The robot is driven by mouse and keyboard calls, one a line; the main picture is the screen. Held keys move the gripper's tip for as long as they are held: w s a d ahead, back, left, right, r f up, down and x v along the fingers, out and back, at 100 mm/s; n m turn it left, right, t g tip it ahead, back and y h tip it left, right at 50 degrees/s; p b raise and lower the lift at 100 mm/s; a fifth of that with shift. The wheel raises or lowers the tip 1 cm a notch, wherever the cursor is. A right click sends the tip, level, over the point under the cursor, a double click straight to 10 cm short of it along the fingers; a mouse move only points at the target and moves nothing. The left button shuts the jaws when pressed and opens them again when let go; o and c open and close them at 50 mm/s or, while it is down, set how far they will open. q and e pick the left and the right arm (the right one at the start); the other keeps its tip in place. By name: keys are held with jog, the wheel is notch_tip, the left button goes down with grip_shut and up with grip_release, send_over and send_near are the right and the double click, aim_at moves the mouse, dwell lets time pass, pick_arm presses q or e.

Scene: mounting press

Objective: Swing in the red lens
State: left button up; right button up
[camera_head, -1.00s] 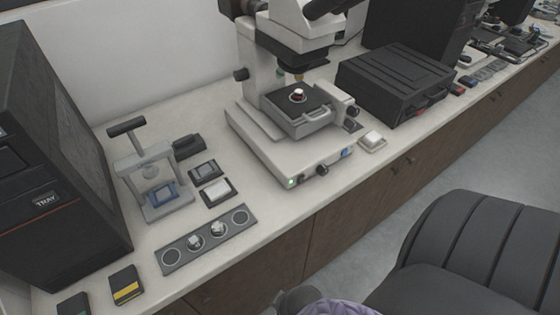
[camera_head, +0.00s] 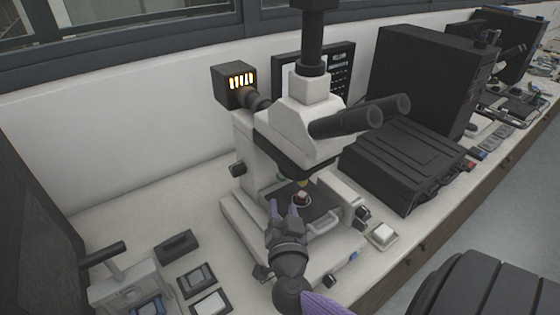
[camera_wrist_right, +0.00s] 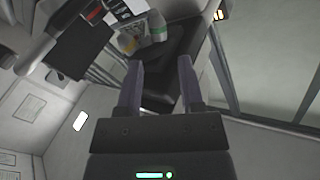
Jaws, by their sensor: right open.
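The white microscope (camera_head: 245,150) stands on the bench. Its lenses hang over the dark stage (camera_head: 322,218), and a yellow-banded lens (camera_head: 300,183) shows there. In the right wrist view a yellow-banded lens (camera_wrist_right: 129,42) and a green-banded lens (camera_wrist_right: 161,36) sit on the dark nosepiece, beyond my fingers. I cannot make out a red-banded lens for certain. A small red-and-white piece (camera_head: 300,198) sits on the stage. My right gripper (camera_head: 284,206) is open and empty, pointing up at the stage's near left side; it also shows in the wrist view (camera_wrist_right: 160,62). My left gripper is out of view.
The microscope's eyepieces (camera_head: 365,115) jut out above the stage's right side. A black case (camera_head: 405,160) stands to the right. A grey hand press (camera_head: 125,285) and small trays (camera_head: 197,279) lie at left. The bench between press and microscope is mostly clear.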

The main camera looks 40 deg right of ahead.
aim_at(282, 180)
jog(key=shift+w+d+h+b, duration=0.3)
jog(key=shift+w+d+b, duration=0.15)
jog(key=shift+w+d, duration=0.75)
jog(key=b+x, duration=0.1)
jog(key=x, duration=0.3)
jog(key=shift+w+d+f, duration=0.1)
jog(key=shift+w+d, duration=0.05)
jog(key=shift+w, duration=0.2)
jog(key=shift+w+d, duration=0.3)
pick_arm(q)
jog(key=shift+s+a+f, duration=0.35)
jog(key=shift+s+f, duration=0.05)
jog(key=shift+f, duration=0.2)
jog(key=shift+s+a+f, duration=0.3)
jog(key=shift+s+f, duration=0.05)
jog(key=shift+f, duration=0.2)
pick_arm(e)
grip_shut()
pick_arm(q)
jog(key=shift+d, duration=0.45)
